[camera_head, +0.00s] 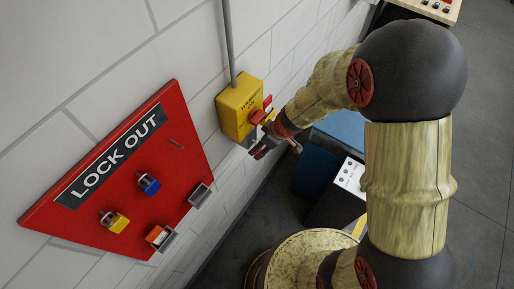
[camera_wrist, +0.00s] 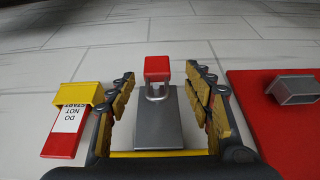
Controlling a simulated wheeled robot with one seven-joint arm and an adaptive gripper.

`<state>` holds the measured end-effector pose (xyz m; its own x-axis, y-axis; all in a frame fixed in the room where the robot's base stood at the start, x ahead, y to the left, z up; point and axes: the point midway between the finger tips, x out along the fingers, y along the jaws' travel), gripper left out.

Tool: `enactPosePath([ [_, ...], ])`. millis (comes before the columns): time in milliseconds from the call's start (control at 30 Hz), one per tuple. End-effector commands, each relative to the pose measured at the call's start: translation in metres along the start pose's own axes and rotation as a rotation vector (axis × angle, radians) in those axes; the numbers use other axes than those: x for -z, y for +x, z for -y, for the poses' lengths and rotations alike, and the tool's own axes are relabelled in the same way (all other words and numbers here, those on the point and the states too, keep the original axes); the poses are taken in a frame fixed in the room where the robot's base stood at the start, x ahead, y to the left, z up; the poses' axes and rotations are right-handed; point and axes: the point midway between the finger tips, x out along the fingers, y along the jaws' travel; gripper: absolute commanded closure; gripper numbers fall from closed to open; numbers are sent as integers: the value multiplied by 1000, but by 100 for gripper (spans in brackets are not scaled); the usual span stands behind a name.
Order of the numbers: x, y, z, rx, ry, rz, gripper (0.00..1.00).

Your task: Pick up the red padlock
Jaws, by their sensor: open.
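The red padlock (camera_wrist: 157,68) shows in the wrist view, between and slightly beyond the fingertips of my gripper (camera_wrist: 159,76). Its body is at the top of that picture, and its metal shackle meets a grey metal piece (camera_wrist: 158,125) lower down. My gripper is open, with a finger on each side and clear gaps to the padlock. In the head view, my gripper (camera_head: 273,148) is near the wall, just below and right of a yellow box (camera_head: 236,107) with red parts. I cannot tell there which red part is the padlock.
A red LOCK OUT board (camera_head: 70,215) on the wall holds a blue padlock (camera_head: 149,184), a yellow padlock (camera_head: 115,221) and metal holders. In the wrist view, a yellow-topped red tag (camera_wrist: 65,131) is left and the board's edge (camera_wrist: 250,125) is right.

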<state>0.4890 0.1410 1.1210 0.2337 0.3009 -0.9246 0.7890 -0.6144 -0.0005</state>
Motion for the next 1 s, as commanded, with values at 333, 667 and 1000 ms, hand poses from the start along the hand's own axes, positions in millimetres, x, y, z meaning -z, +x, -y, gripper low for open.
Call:
enactPosePath([
  [333, 1, 44, -4, 0, 1, 0, 48],
  [667, 2, 48, -4, -1, 1, -1, 50],
  [1000, 2, 47, -4, -1, 1, -1, 69],
])
